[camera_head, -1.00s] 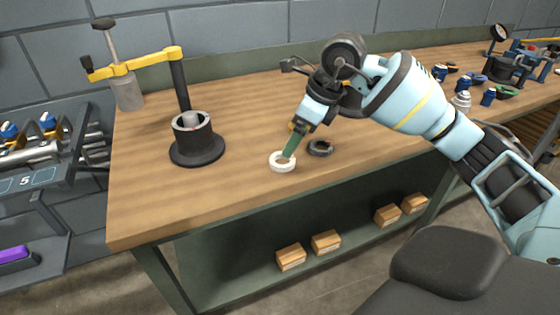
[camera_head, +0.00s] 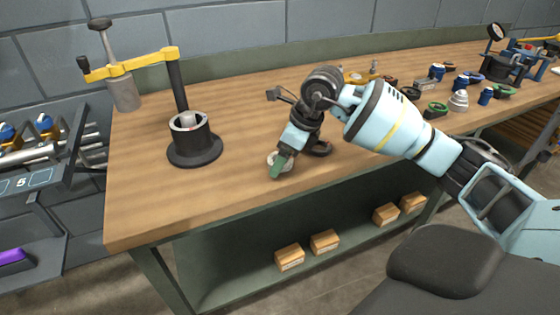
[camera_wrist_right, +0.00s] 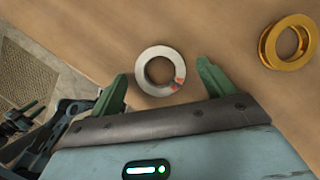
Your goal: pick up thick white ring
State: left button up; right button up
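The thick white ring (camera_head: 269,159) lies flat on the wooden bench top, partly hidden by my gripper in the head view. In the right wrist view the ring (camera_wrist_right: 141,71) shows whole, pale with a red mark on its side. My right gripper (camera_head: 277,168) is just over the ring. In the wrist view its two green fingers (camera_wrist_right: 162,68) are spread apart, one on each side of the ring, with nothing held. I cannot tell how far the fingertips are above the bench. My left gripper is not in view.
A second ring (camera_wrist_right: 266,44), gold in the wrist view, lies close by on the right. A black fixture with a cylinder (camera_head: 194,145) and a yellow-armed press (camera_head: 140,62) stand at left. The bench's front edge is near. Several small parts lie at far right.

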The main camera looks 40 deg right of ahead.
jog(key=c, duration=1)
jog(key=shift+r, duration=0.15)
jog(key=shift+c, duration=0.2)
